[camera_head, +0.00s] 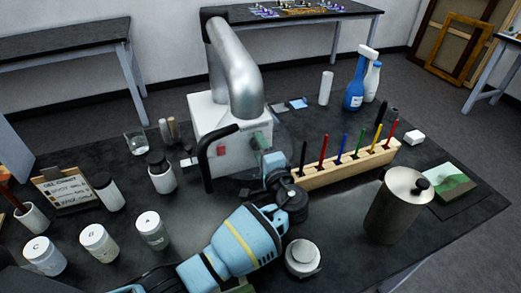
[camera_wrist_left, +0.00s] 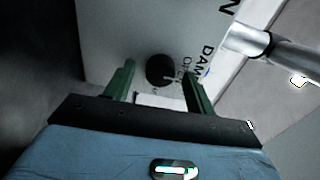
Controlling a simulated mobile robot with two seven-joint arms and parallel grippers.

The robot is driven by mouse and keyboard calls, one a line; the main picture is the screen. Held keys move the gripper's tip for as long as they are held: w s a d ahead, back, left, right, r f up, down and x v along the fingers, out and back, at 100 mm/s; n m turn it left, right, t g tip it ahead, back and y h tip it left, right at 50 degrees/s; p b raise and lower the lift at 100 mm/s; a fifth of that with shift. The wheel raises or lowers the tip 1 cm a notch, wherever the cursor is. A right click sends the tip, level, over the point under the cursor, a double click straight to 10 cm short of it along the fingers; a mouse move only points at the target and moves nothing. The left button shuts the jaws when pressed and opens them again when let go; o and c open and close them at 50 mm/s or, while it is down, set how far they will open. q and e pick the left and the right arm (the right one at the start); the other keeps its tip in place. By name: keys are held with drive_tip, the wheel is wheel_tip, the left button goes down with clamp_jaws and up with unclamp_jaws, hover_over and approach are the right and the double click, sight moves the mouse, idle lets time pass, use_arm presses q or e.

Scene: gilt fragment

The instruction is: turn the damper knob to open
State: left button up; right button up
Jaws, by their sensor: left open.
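The damper knob (camera_wrist_left: 160,70) is a round black knob on the pale panel of the extractor box, beside printed lettering that begins "DAM" with smaller text below. My left gripper (camera_wrist_left: 157,74) is open, its two green fingers on either side of the knob. I cannot tell whether they touch it. In the head view my left gripper (camera_head: 262,143) reaches the right side of the white box (camera_head: 218,115); the knob is hidden there. The box carries a silver duct arm (camera_head: 238,75) and a black handle-like tube. My right gripper is not in view.
A wooden rack (camera_head: 345,167) of coloured tools stands right of the gripper. A metal canister (camera_head: 397,205) and a small round white-topped item (camera_head: 302,257) are near the arm. White jars (camera_head: 99,242) stand at left. Spray bottles (camera_head: 358,85) stand at the back.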

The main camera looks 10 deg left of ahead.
use_arm(q)
drive_tip(key=v, duration=0.7)
drive_tip(key=shift+s+d, duration=0.2)
drive_tip(key=shift+s, duration=0.15)
